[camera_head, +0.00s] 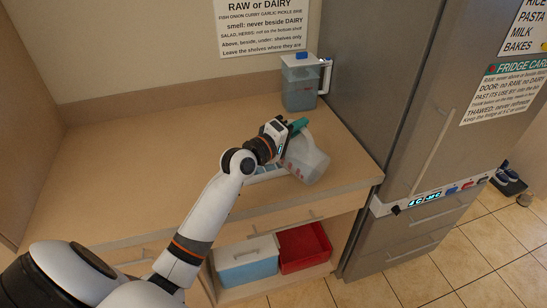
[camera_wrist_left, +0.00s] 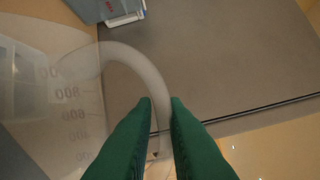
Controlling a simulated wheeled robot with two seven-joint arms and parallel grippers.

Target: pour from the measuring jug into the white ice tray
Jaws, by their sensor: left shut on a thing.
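The measuring jug (camera_head: 306,160) is translucent and tilted above the counter's front right part. It also shows in the left wrist view (camera_wrist_left: 78,110) with its printed scale and curved handle. My left gripper (camera_head: 299,126) is shut on the jug's handle; its green fingers (camera_wrist_left: 158,122) reach either side of it in the wrist view. The white ice tray (camera_head: 264,175) lies on the counter below and left of the jug, partly hidden by my wrist and the jug. I cannot tell whether liquid is leaving the jug. My right gripper is not in view.
The grey fridge (camera_head: 390,80) rises close on the right. A lidded blue box (camera_head: 246,265) and a red bin (camera_head: 303,247) sit below. The counter's left is clear.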

